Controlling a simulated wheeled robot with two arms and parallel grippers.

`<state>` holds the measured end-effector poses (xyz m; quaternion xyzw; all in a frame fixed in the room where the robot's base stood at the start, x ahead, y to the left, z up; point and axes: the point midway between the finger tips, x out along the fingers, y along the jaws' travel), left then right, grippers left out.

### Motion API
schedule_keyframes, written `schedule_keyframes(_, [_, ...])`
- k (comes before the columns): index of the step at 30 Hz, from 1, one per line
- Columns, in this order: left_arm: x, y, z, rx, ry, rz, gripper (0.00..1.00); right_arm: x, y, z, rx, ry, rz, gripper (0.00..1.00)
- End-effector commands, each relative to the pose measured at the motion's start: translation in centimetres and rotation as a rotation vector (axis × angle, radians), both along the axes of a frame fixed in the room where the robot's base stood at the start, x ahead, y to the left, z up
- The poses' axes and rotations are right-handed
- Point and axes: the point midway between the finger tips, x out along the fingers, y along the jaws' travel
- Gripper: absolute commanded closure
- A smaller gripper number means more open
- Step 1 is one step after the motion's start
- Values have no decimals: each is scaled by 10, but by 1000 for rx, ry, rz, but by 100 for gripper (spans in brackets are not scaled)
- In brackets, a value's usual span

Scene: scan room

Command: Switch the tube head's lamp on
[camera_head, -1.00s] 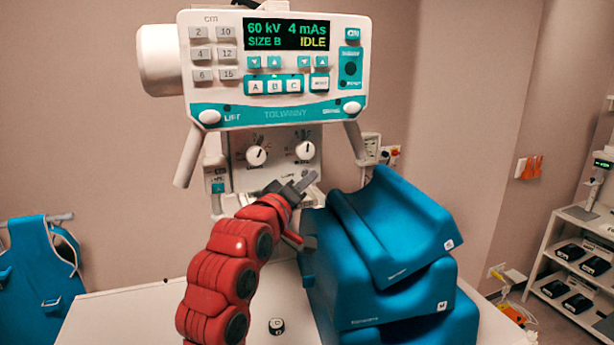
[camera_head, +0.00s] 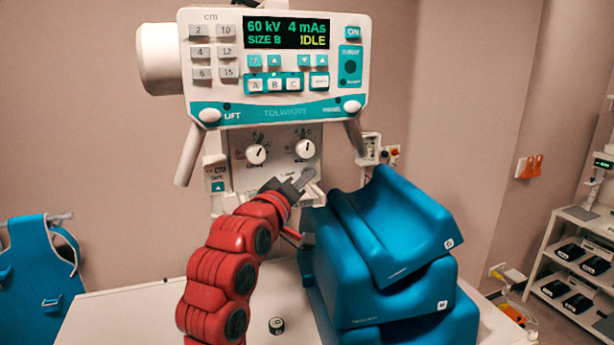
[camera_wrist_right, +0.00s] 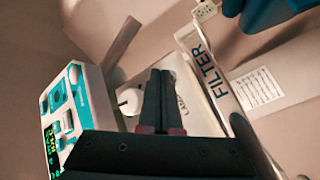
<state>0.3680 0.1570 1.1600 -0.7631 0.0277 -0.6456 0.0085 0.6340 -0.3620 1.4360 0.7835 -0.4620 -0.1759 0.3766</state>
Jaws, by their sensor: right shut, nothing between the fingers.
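The white and teal tube head (camera_head: 270,108) hangs above the table, its screen (camera_head: 287,34) reading 60 kV, 4 mAs, SIZE B, IDLE. Below it is a pale panel with two white knobs, left (camera_head: 256,154) and right (camera_head: 305,149). My right gripper (camera_head: 304,178) is shut and empty, in front of the panel's lower right part, below the right knob. In the right wrist view the shut black fingers (camera_wrist_right: 158,78) point at the panel, beside the partly covered word LAMP (camera_wrist_right: 182,104). The fingers hide part of the panel there; I cannot tell whether they touch it. My left gripper is out of view.
Stacked blue foam supports (camera_head: 395,270) stand on the white table (camera_head: 120,315), close to the right of my arm. A small dark round object (camera_head: 276,326) lies on the table.

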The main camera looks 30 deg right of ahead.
Motion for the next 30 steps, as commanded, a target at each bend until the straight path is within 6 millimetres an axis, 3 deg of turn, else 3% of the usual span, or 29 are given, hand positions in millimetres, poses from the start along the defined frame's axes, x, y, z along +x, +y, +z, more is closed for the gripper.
schedule_keyframes(13, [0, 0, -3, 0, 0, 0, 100, 4, -1, -1, 2, 0, 0, 100])
schedule_keyframes(30, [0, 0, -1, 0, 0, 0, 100, -11, 2, -1, 3, -2, -1, 100])
